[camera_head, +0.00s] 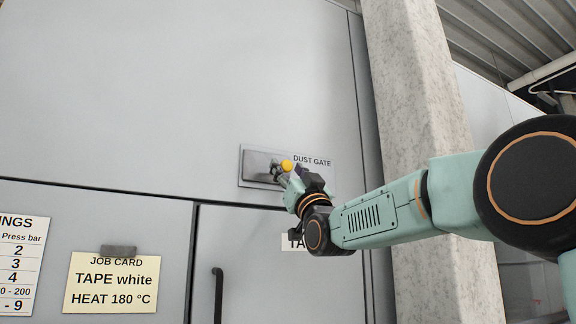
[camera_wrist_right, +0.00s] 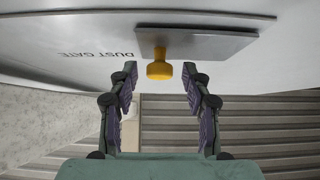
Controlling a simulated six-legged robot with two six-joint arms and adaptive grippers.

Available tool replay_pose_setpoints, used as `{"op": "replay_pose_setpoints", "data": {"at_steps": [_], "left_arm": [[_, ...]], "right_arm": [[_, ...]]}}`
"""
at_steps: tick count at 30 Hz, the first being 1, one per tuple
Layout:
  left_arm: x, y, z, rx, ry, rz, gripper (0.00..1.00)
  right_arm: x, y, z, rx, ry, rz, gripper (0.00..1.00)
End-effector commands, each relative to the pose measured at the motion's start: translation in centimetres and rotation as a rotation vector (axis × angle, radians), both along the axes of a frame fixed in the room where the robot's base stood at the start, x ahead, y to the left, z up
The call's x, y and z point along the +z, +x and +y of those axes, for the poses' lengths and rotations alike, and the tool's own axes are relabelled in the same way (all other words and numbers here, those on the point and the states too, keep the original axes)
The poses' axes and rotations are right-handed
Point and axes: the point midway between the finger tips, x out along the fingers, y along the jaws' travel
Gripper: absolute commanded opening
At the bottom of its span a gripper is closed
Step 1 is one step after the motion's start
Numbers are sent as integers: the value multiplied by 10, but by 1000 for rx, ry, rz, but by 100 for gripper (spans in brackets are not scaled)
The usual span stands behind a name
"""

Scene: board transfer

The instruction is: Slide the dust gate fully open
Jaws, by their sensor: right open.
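The dust gate is a grey slide plate (camera_head: 257,166) on a panel labelled DUST GATE, high on the grey cabinet front in the head view. A yellow knob (camera_head: 287,165) sticks out at the plate's right part. My right gripper (camera_head: 284,175) is at the knob in the head view. In the right wrist view the plate (camera_wrist_right: 205,42) appears upside down, with the yellow knob (camera_wrist_right: 159,66) below it. There the right gripper (camera_wrist_right: 160,82) is open, its fingers on either side of the knob with gaps, not touching it. My left gripper is not in view.
A concrete column (camera_head: 415,120) stands right of the cabinet, behind my right arm. A door with a black handle (camera_head: 217,295) is below the gate. A yellow job card (camera_head: 112,283) and a settings sheet (camera_head: 20,268) are at lower left. A partly covered label (camera_head: 292,242) sits behind the wrist.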

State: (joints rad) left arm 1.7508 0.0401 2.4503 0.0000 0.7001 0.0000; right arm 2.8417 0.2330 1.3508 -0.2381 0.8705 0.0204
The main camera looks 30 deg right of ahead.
Motion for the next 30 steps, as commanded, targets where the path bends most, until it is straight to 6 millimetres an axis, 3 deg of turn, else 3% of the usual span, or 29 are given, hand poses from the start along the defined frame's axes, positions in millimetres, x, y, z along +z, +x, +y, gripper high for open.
{"op": "replay_pose_setpoints", "data": {"at_steps": [13, 30], "left_arm": [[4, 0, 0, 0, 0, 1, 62], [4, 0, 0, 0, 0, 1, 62]], "right_arm": [[6, 6, 0, 1, 1, 0, 48], [6, 6, 0, 1, 1, -1, 0]]}}
